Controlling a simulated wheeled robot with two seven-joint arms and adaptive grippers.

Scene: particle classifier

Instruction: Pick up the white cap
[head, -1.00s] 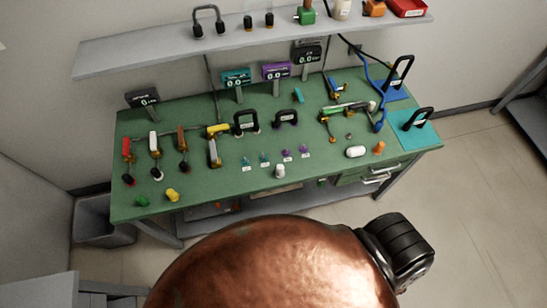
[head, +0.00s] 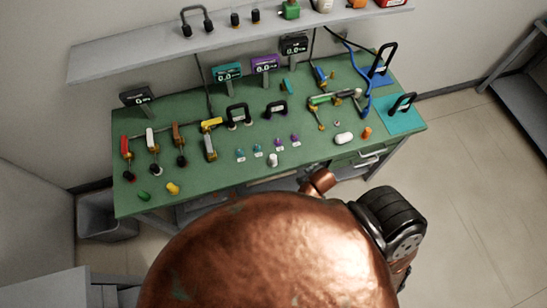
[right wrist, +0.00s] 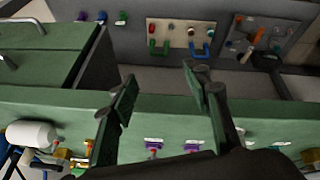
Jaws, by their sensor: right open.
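A small upright white cap (head: 273,160) stands near the front edge of the green workbench (head: 225,178), left of the bench drawer. A larger white cylinder (head: 344,138) lies farther right; it also shows at the left of the right wrist view (right wrist: 32,133). My right gripper (right wrist: 160,76) is open and empty, with its fingers spread across the bench's front edge. I cannot make out the small upright cap in the right wrist view; a finger may hide it. My left gripper is not in view.
Yellow (head: 173,188), green (head: 143,197) and orange (head: 367,132) pieces lie near the front edge. Valves, black-handled parts and gauges fill the bench behind. A drawer (head: 365,158) sits under the right side.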

